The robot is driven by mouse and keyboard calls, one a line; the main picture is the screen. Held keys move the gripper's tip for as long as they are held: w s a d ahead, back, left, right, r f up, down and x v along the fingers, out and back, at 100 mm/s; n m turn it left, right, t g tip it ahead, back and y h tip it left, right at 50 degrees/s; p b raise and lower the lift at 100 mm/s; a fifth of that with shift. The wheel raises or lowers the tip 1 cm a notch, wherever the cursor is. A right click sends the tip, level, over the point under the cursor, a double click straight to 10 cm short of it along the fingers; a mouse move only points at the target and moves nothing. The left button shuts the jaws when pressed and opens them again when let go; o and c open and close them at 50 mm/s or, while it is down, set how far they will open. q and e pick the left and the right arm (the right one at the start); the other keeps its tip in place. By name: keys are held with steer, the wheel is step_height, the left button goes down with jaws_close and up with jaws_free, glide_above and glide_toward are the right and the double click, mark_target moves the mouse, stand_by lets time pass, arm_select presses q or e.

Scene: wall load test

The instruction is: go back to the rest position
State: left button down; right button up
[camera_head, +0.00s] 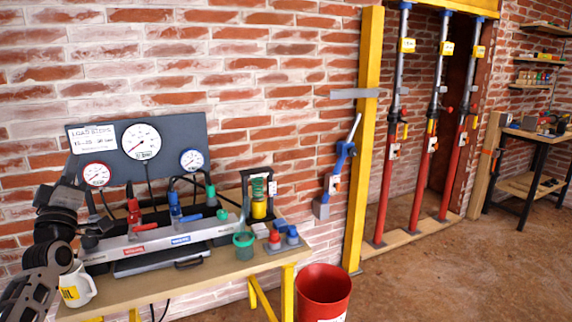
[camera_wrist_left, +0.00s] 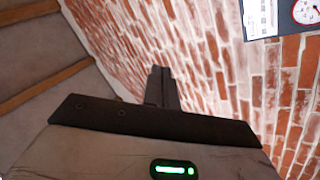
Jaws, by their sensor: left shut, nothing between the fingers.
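My left arm comes in at the left edge of the head view, and its gripper (camera_head: 71,168) points up in front of the brick wall, beside the left end of the gauge board (camera_head: 170,145). In the left wrist view the two dark fingers of the left gripper (camera_wrist_left: 158,82) are together, with nothing between them. The fingers touch nothing that I can see. My right gripper is in neither view.
A workbench (camera_head: 215,275) holds a grey pump manifold (camera_head: 160,243), a white mug (camera_head: 77,287) close to my left arm, and a green cup (camera_head: 244,245). A red bucket (camera_head: 323,290) stands on the floor. Red props (camera_head: 425,170) stand right. Floor front right is clear.

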arm_select(q)
steer(key=w+a+f+m+g+h, duration=0.15)
steer(key=f+m+g, duration=0.25)
steer(key=m, duration=0.4)
steer(key=w+a+f+m+g, duration=0.1)
steer(key=a+f+m+g, duration=0.15)
steer(key=m, duration=0.55)
steer(key=s+d+f+m+g+h, duration=0.1)
steer(key=s+d+f, duration=0.2)
steer(key=d+f, duration=0.45)
steer(key=s+d+f+g+h, duration=0.2)
steer(key=d+f, duration=0.3)
steer(key=f, duration=0.5)
steer(key=s+d+f+g+h, duration=0.2)
steer(key=s+d+f+h, duration=0.1)
steer(key=s+d+f, duration=0.8)
steer(key=s+d+f+n+g+h, duration=0.1)
steer(key=s+d+f, duration=0.1)
steer(key=s+d, duration=0.4)
steer(key=s+d+f+n+g+h, duration=0.1)
steer(key=s+d+f, duration=0.2)
steer(key=s, duration=1)
steer(key=d, duration=0.3)
steer(key=shift+f, duration=0.15)
